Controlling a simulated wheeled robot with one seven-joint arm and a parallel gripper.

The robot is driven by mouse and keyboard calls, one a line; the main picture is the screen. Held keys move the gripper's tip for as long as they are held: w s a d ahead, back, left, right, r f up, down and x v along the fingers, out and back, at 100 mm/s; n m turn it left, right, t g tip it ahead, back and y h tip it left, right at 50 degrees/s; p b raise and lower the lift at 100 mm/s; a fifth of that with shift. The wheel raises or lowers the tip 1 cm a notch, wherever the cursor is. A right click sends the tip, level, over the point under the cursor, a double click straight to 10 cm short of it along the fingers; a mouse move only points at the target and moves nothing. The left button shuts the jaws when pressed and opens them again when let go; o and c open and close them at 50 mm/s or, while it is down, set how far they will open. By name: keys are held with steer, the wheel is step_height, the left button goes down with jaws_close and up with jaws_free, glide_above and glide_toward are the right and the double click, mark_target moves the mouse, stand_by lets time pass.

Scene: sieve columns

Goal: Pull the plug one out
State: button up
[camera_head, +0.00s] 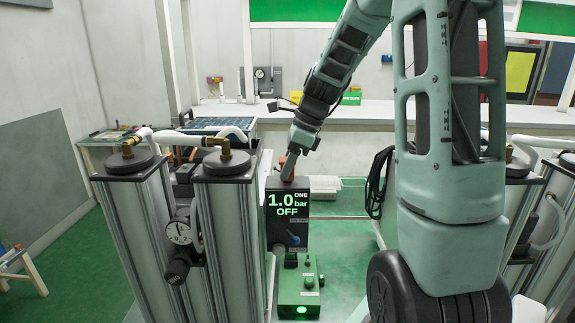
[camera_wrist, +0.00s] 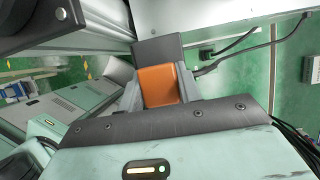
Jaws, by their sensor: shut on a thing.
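The plug for one is an orange block (camera_wrist: 157,85) between the fingers of my gripper (camera_wrist: 158,98) in the wrist view. A dark grey block (camera_wrist: 160,48) sits right against its far end. In the head view the orange plug (camera_head: 289,165) shows at the top of the black control box marked ONE (camera_head: 287,226), whose display reads 1.0 bar OFF. My gripper (camera_head: 291,155) is shut on the plug from above. I cannot tell how deep the plug sits in the box.
Capped metal columns (camera_head: 226,163) with a pressure gauge (camera_head: 179,233) stand left of the box. A green box with a lit button (camera_head: 298,291) stands below it. Black cables (camera_head: 376,184) hang to the right. A white bench (camera_head: 345,115) runs behind.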

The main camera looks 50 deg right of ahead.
steer(key=shift+r+p, duration=1.1)
steer(key=o, duration=1.2)
steer(key=shift+c, duration=0.2)
steer(key=shift+r, duration=0.1)
steer(key=b+v, duration=0.3)
steer(key=v, duration=1.4)
steer(key=shift+s+b, duration=0.2)
steer(key=shift+b, duration=0.15)
